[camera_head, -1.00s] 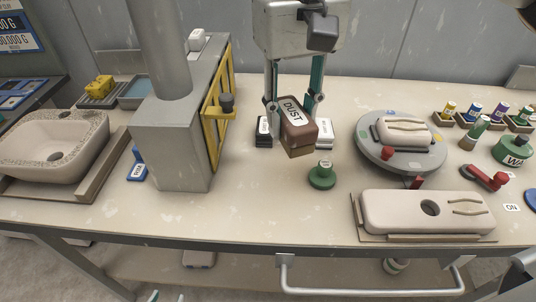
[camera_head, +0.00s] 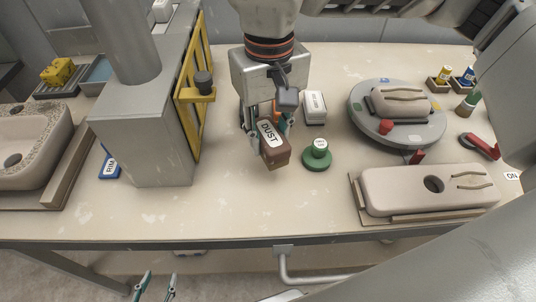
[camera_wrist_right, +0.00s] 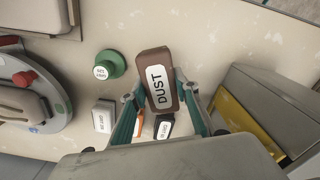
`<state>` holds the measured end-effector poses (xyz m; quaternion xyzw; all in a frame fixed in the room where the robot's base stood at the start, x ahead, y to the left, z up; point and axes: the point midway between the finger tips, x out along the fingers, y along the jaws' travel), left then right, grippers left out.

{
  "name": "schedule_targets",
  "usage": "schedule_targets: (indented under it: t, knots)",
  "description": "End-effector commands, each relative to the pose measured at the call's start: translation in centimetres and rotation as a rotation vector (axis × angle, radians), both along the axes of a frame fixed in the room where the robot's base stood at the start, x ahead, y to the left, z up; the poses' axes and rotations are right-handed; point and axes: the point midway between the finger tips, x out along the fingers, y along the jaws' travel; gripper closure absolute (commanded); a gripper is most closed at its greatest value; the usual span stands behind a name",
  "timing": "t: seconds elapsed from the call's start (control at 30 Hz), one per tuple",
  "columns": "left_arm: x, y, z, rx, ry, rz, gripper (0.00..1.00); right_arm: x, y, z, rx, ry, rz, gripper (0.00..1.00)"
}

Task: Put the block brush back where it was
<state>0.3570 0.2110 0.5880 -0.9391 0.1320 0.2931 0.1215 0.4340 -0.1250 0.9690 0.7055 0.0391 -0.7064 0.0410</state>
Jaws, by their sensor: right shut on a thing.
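The block brush (camera_head: 275,150) is a brown block with a white DUST label. My right gripper (camera_head: 268,138) is shut on it, with a finger on each side. In the right wrist view the brush (camera_wrist_right: 158,84) sits between the teal fingers of the gripper (camera_wrist_right: 160,95). It is over the table between the grey column housing and the green knob; I cannot tell if its bottom touches the table. Behind it, a black labelled block (camera_wrist_right: 164,127) and an orange thing (camera_wrist_right: 139,124) are partly hidden. My left gripper (camera_head: 156,287) is low at the bottom edge, empty, its fingers apart.
A green knob (camera_head: 317,156) stands just right of the brush, with a white labelled block (camera_head: 315,106) behind. The grey housing (camera_head: 145,135) with its yellow frame (camera_head: 190,90) is left. The round carousel (camera_head: 395,135) and a long clay piece (camera_head: 400,192) are right.

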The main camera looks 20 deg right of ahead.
Motion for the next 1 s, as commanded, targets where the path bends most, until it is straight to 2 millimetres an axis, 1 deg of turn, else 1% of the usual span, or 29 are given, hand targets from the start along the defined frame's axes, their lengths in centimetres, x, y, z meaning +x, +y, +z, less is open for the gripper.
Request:
schedule_targets:
  t: [0.03,0.1,0.2,0.33,0.5,0.57,0.83,0.97,1.0]
  knots:
    - [0.3,0.1,0.1,0.002,-0.006,0.000,0.60,-0.1,0.0,-0.9,0.001,0.003,0.001,0.90]
    - [0.7,0.2,0.4,0.003,-0.014,0.001,0.60,0.0,0.0,-1.6,0.001,0.001,0.000,0.90]
    - [0.9,0.2,0.6,0.004,-0.019,0.003,0.60,0.0,0.0,-2.0,0.001,-0.002,-0.001,0.90]
    - [0.7,0.2,0.3,0.005,-0.014,0.002,0.60,0.0,0.0,-3.0,0.001,0.001,-0.001,0.90]
    - [0.1,0.2,-0.4,0.007,0.000,0.000,0.60,-0.1,0.0,-5.5,0.001,0.004,0.000,0.90]
    - [0.0,0.2,-0.6,0.009,0.003,-0.001,0.60,0.0,0.0,-6.1,0.001,0.002,0.000,0.90]
    - [-0.1,0.2,-0.6,0.009,0.004,-0.002,0.60,0.0,0.0,-6.2,0.000,-0.002,0.000,0.90]
    - [-0.2,0.1,-0.8,0.009,0.006,-0.002,0.60,0.0,0.0,-6.6,0.000,-0.001,0.000,0.90]
    - [-0.1,0.1,-0.7,0.008,0.005,-0.002,0.60,0.0,0.0,-6.6,0.000,-0.001,0.000,0.65]
